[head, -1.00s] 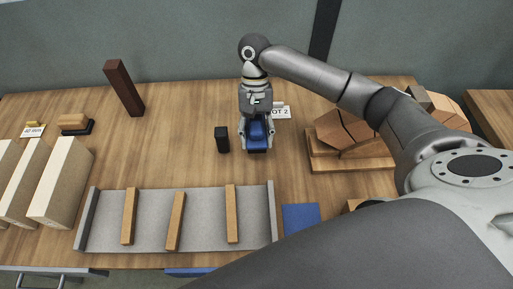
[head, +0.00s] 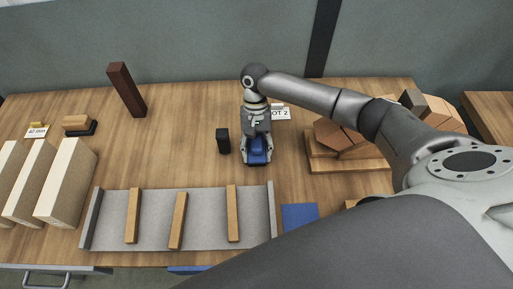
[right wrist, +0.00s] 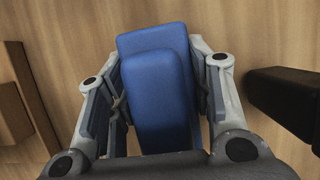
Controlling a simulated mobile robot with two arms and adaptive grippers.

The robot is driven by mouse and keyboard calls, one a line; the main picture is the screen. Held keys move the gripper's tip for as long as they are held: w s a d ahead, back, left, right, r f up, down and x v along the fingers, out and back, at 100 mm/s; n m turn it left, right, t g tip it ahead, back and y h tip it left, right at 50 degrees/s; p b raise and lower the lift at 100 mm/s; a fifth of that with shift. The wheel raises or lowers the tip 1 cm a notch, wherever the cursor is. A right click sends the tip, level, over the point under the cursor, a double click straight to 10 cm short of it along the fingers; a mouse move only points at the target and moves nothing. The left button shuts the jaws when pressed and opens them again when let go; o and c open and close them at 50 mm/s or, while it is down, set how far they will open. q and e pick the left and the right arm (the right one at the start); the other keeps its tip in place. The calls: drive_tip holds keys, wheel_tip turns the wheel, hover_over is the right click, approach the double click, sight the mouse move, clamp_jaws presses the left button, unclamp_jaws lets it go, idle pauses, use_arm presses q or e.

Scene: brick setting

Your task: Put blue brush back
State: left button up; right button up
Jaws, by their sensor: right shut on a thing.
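The blue brush (head: 259,156) is a blue block with a smaller blue grip on top, in the middle of the table in the head view. It also fills the middle of the right wrist view (right wrist: 155,75). My right gripper (head: 257,150) points down from above and is shut on its grip, one finger on each side. The brush is at or just above the wood; I cannot tell whether it touches. My left gripper is not in view.
A black block (head: 222,140) stands close left of the brush. A label ending in "OT 2" (head: 281,113) lies behind it. A wooden board with brown pieces (head: 347,163) is at right. In front are a grey tray (head: 205,240) and a blue square (head: 299,216).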

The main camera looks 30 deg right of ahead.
drive_tip(key=shift+s+a+f, duration=0.1)
drive_tip(key=shift+s+f, duration=0.15)
drive_tip(key=shift+f, duration=0.15)
drive_tip(key=o, duration=1)
drive_tip(key=shift+f, duration=0.15)
drive_tip(key=shift+o, duration=0.2)
drive_tip(key=shift+w, duration=0.1)
drive_tip(key=shift+w, duration=0.1)
drive_tip(key=shift+b, duration=0.35)
drive_tip(key=shift+r+b, duration=0.3)
drive_tip(key=shift+b, duration=0.7)
drive_tip(key=v, duration=1.1)
drive_tip(key=shift+w+r+b, duration=0.15)
drive_tip(key=shift+w+b, duration=0.05)
drive_tip(key=shift+b, duration=0.15)
